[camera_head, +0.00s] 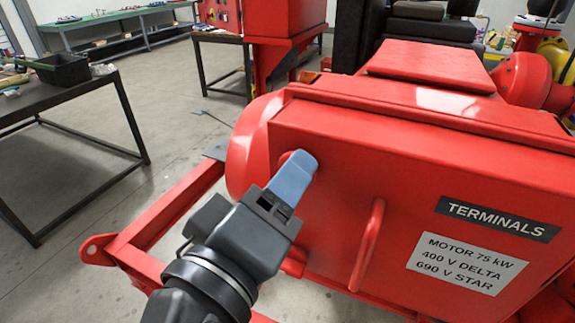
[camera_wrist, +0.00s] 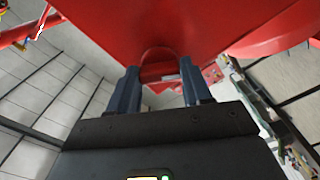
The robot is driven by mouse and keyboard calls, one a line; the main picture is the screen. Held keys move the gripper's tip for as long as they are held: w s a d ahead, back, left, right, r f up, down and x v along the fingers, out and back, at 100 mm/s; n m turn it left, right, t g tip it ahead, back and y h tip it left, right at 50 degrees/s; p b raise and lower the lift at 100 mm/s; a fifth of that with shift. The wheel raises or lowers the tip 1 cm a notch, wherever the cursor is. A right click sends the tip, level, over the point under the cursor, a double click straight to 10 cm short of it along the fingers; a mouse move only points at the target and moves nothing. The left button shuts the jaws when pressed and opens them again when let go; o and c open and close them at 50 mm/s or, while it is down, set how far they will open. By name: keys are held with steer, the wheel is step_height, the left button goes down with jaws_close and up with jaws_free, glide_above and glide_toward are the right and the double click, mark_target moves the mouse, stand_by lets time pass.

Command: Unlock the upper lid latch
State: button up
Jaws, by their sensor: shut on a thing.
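The red terminal box lid (camera_head: 400,185) faces me, with a red handle (camera_head: 368,245) on its front. My gripper (camera_head: 292,178) is at the left edge of the lid, with its blue-grey fingers pointing at the upper latch. The red upper latch (camera_head: 285,156) shows only as a small rounded part behind the fingers. In the wrist view, the latch (camera_wrist: 158,68) sits between the two fingers (camera_wrist: 160,85), and my gripper is shut on it. A lower red latch (camera_head: 293,263) is partly hidden behind my gripper. How far the upper latch is turned cannot be told.
The lid carries a TERMINALS label (camera_head: 497,218) and a motor plate (camera_head: 465,262). A red skid frame (camera_head: 165,215) runs below left. A dark table (camera_head: 60,98) with a black bin (camera_head: 62,69) stands at left. Floor between table and skid is clear.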

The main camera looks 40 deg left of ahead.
steer(key=n+p, duration=0.4)
steer(key=n, duration=0.2)
steer(key=shift+a+f, duration=0.1)
stand_by(0.6)
steer(key=o, duration=1.1)
steer(key=shift+c, duration=0.2)
steer(key=shift+s, duration=0.15)
steer(key=b+v, duration=0.1)
steer(key=v, duration=0.6)
steer(key=shift+s, duration=0.3)
steer(key=shift+d+f, duration=0.1)
steer(key=shift+d, duration=0.1)
